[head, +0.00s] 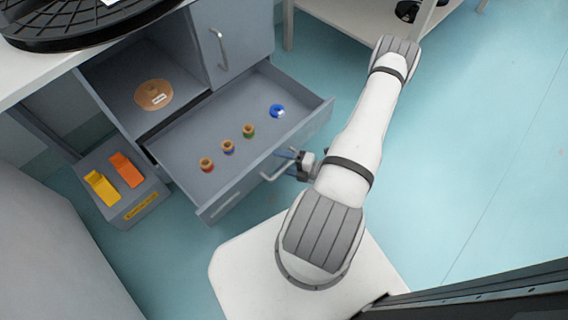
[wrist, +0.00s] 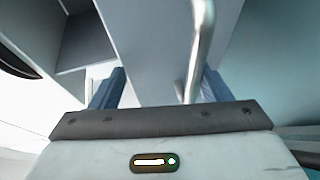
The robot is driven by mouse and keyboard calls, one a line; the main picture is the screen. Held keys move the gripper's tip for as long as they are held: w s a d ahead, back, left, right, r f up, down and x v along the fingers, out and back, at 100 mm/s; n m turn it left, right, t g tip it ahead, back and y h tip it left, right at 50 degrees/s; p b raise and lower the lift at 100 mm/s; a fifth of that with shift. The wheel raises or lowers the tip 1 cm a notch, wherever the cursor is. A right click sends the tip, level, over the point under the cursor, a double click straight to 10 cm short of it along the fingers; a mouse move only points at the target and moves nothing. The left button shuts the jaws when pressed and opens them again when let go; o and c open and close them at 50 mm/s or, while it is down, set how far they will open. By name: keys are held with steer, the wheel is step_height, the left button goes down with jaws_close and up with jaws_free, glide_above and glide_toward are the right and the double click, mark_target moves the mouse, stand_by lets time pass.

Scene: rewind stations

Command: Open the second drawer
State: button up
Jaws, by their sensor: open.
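A grey drawer (head: 225,195) of the cabinet stands pulled out; whether it is the second one cannot be told. Inside, several small items show: ones with red, blue and green bases (head: 228,147) and a blue ring (head: 277,111). Its bar handle (head: 278,170) is on the front panel. My gripper (head: 296,163) is at the handle, partly hidden by my arm. In the wrist view, my gripper (wrist: 162,82) is open, with the metal handle (wrist: 199,50) between its blue fingers, closer to the right one. Whether they touch is unclear.
Above the drawer are an open compartment with a tan disc (head: 154,95) and a front with a vertical handle (head: 219,49). A grey box (head: 146,206) with yellow and orange pieces stands at left. Blue floor (head: 470,160) is clear at right.

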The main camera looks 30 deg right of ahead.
steer(key=o, duration=0.7)
step_height(320, 180, up, 4)
steer(key=shift+f+p, duration=0.25)
steer(key=shift+p, duration=0.05)
steer(key=shift+w+r+p, duration=0.1)
steer(key=shift+r+p, duration=0.75)
steer(key=shift+r, duration=1.1)
steer(key=shift+c, duration=0.2)
steer(key=s+d+f+g, duration=0.2)
steer(key=s+f, duration=0.2)
steer(key=s, duration=0.1)
steer(key=shift+d+n+g+h+p, duration=0.2)
steer(key=shift+n+g+h+p, duration=0.1)
steer(key=shift+n+p, duration=0.1)
steer(key=shift+s+d, duration=0.35)
steer(key=shift+s, duration=0.15)
steer(key=c, duration=1.1)
steer(key=shift+o, duration=0.2)
steer(key=shift+s+d+p, duration=0.2)
steer(key=shift+s+d, duration=0.4)
steer(key=shift+s, duration=0.2)
steer(key=shift+s+d+p, duration=0.15)
steer(key=shift+s+d, duration=0.4)
steer(key=shift+s, duration=0.2)
steer(key=shift+r, duration=0.1)
